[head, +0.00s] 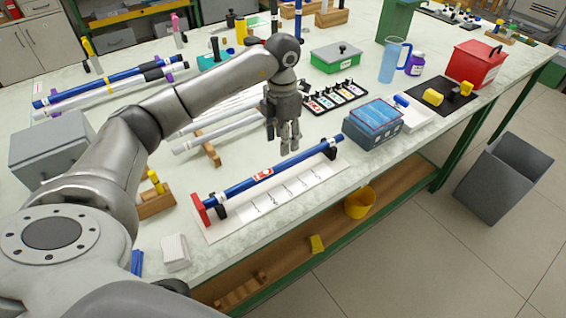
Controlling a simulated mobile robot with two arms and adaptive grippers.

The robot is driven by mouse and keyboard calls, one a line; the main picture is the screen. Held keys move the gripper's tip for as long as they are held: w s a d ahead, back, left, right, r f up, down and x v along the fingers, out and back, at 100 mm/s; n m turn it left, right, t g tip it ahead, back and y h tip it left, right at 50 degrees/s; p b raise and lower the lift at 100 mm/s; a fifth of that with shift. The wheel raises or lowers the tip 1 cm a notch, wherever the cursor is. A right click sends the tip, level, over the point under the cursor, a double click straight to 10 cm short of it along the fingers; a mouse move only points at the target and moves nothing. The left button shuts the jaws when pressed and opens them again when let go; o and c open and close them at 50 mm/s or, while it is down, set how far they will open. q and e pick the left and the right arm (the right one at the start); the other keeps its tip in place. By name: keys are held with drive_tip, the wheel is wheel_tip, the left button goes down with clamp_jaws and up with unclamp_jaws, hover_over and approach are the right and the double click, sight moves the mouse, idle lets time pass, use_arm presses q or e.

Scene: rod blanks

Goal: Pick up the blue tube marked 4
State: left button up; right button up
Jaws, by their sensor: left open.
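A long blue tube (252,182) lies across two dark supports over a white marked sheet (290,198) near the front of the table. It carries a red and white label, and its left end is at a red stop (200,209). I cannot read a 4 on it. More blue tubes (90,93) lie on the rack at the back left; their marks are not readable. My left gripper (290,147) is open and empty, pointing down, and appears above and behind the front tube, apart from it. My right gripper is out of view.
White rods (215,132) lie on a wooden rest behind the front tube. A blue-lidded box (375,122) stands close to the tube's right end. A wooden block with a yellow piece (156,200) and a white block (174,250) are at the left.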

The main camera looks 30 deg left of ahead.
sight(280, 165)
use_arm(q)
drive_tip(key=f, duration=0.3)
drive_tip(key=shift+s+f, duration=0.15)
drive_tip(key=shift+s, duration=0.1)
drive_tip(key=shift+f+p, duration=0.25)
drive_tip(key=shift+p, duration=0.05)
drive_tip(key=shift+s+f, duration=0.1)
drive_tip(key=shift+f, duration=0.3)
drive_tip(key=f, duration=0.1)
drive_tip(key=f+p, duration=0.1)
drive_tip(key=f, duration=0.1)
drive_tip(key=shift+s+a+f, duration=0.1)
drive_tip(key=shift+s+f, duration=0.05)
drive_tip(key=shift+s, duration=0.2)
drive_tip(key=shift+f+p, duration=0.3)
drive_tip(key=shift+f, duration=0.05)
drive_tip(key=shift+w+f, duration=0.1)
drive_tip(key=shift+c, duration=1.4)
drive_tip(key=c, duration=0.5)
clamp_jaws()
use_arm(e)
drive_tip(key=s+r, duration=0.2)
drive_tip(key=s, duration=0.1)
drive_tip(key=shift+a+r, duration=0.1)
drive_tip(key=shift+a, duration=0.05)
